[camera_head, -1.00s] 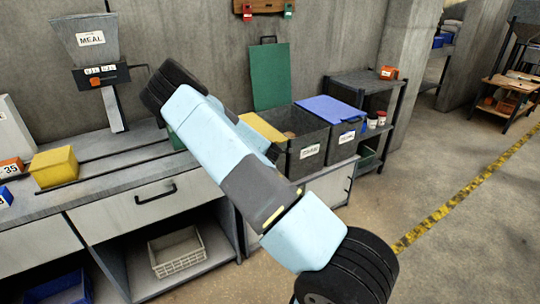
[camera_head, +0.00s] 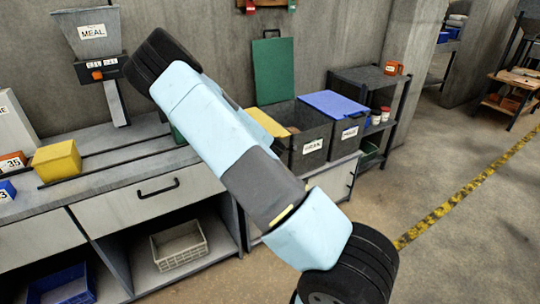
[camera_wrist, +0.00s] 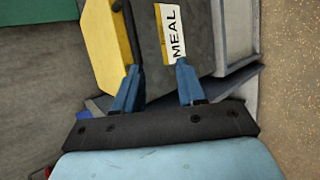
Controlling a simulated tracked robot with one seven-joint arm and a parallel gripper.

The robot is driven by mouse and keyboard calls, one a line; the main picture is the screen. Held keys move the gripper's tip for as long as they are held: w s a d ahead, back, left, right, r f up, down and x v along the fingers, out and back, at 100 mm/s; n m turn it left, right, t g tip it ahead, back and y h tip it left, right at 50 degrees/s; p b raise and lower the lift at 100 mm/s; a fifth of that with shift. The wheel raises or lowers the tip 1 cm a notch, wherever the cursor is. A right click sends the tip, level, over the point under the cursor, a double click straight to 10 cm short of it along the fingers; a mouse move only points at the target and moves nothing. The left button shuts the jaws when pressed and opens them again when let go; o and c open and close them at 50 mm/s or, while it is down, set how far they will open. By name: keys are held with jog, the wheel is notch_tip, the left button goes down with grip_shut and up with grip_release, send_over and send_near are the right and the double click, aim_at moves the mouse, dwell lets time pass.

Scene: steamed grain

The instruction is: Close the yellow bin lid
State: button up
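The yellow lid (camera_wrist: 105,42) fills the upper left of the wrist view, with a dark handle along its edge. It lies along the top of a dark bin (camera_wrist: 196,50) labelled MEAL. In the head view, the lid (camera_head: 266,122) shows as a slanted strip partly behind my arm, looking roughly flat; whether it is flush cannot be told. My gripper (camera_wrist: 158,66) faces the bin's labelled front. Its two blue fingers are apart with nothing seen between them. In the head view, my gripper is hidden behind my arm.
Right of the yellow lid are an open bin (camera_head: 313,145) with its green lid (camera_head: 274,72) upright and a bin with a shut blue lid (camera_head: 335,104). A counter with a yellow box (camera_head: 56,162) and a MEAL hopper (camera_head: 92,35) stands left.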

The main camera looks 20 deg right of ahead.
jog(key=shift+v, duration=2.75)
jog(key=shift+r, duration=0.1)
jog(key=s+a+r+m+g+y, duration=0.2)
jog(key=s+a+r+m, duration=0.1)
jog(key=s+r+m, duration=0.65)
jog(key=s+a+r+m+g+y, duration=0.1)
jog(key=s+a+r+m, duration=0.25)
jog(key=s+r, duration=0.65)
jog(key=s+a+r+m, duration=0.2)
jog(key=s+r, duration=0.5)
jog(key=s, duration=0.1)
jog(key=s+a+r+m+g, duration=0.1)
jog(key=s+a+r+m, duration=0.1)
jog(key=s+r, duration=0.5)
jog(key=shift+s+a+r+y, duration=0.25)
jog(key=shift+s+a+y, duration=0.15)
jog(key=shift+s, duration=0.75)
